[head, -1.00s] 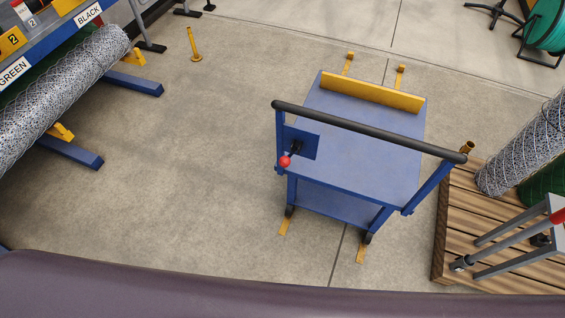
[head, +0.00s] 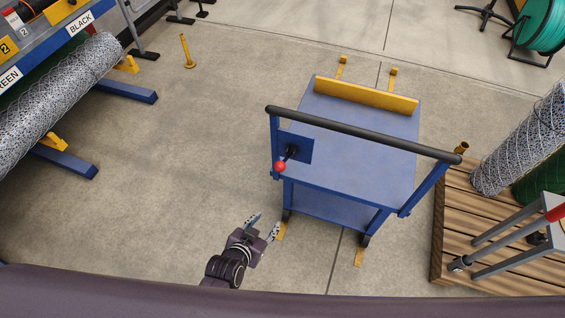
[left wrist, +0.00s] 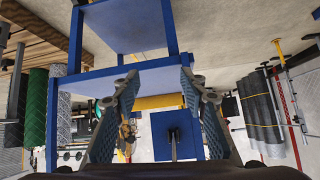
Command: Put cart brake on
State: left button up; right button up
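A blue cart (head: 352,150) with a black push bar (head: 360,134) stands in the middle of the head view. Its brake lever has a red knob (head: 280,166) and sits on a blue plate (head: 298,150) at the cart's left, below the bar. My left gripper (head: 263,224) is open and empty, below and slightly left of the knob in the head view, apart from the cart. The left wrist view shows the open fingers (left wrist: 155,92) spread, with the cart (left wrist: 125,25) and the brake plate (left wrist: 178,133) beyond. The red knob is not clear there. My right gripper is not in view.
A wooden pallet (head: 437,240) with mesh rolls (head: 518,140) stands right of the cart. A rack with a mesh roll (head: 60,105) and blue feet (head: 65,163) is at the left. A yellow post (head: 187,52) stands beyond. The floor left of the cart is clear.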

aim_at(282, 163)
pick_arm(q)
jog(key=w+d+r+t+h, duration=0.1)
jog(key=w+r+t, duration=0.15)
jog(key=r, duration=0.55)
jog(key=w+d+r+t, duration=0.1)
jog(key=w+r, duration=0.3)
jog(key=r, duration=0.5)
jog(key=shift+m, duration=0.4)
jog(key=shift+x, duration=3.85)
jog(key=shift+s+d, duration=0.1)
jog(key=shift+d, duration=0.05)
jog(key=shift+c, duration=0.4)
grip_shut()
